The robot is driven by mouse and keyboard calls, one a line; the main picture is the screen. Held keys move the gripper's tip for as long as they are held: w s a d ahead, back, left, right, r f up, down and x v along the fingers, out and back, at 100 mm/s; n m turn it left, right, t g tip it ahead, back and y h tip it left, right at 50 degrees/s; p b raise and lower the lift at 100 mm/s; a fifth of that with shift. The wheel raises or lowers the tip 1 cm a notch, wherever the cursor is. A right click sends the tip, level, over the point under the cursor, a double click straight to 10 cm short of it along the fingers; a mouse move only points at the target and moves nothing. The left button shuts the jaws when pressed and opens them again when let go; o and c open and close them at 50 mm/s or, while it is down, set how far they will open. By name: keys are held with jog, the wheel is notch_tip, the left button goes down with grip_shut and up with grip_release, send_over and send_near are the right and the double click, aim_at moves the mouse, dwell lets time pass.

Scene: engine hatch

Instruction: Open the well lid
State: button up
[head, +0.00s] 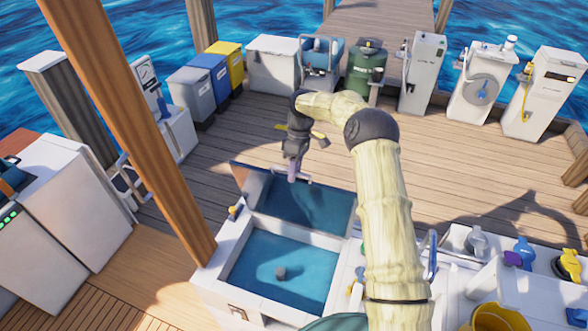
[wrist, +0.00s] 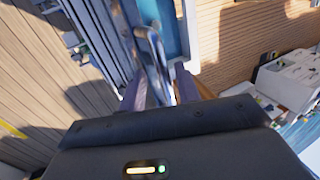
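The well (head: 285,268) is a white box with a blue-green inside and a small grey round thing low in it. Its lid (head: 305,203) stands raised at the far side, its blue-green underside facing me. A metal handle (head: 303,181) shows at the lid's upper edge and also between the fingers in the wrist view (wrist: 152,62). My gripper (head: 293,171) is at this edge. In the wrist view, its two purplish fingers (wrist: 158,88) flank the handle, with little or no gap visible, and look shut on it. The exact contact is partly hidden by the gripper body.
A wooden post (head: 130,120) rises left of the well. Bins, a green drum (head: 366,70) and white machines line the far deck edge. A counter with pumps (head: 523,252) and a yellow bucket (head: 497,318) are at right. The deck (head: 460,165) behind the lid is clear.

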jog(key=shift+a+r, duration=0.2)
jog(key=shift+w+a, duration=0.1)
jog(key=shift+r, duration=0.3)
jog(key=v, duration=1.1)
jog(key=shift+d+b, duration=0.25)
jog(key=shift+b, duration=0.15)
jog(key=shift+r, duration=0.1)
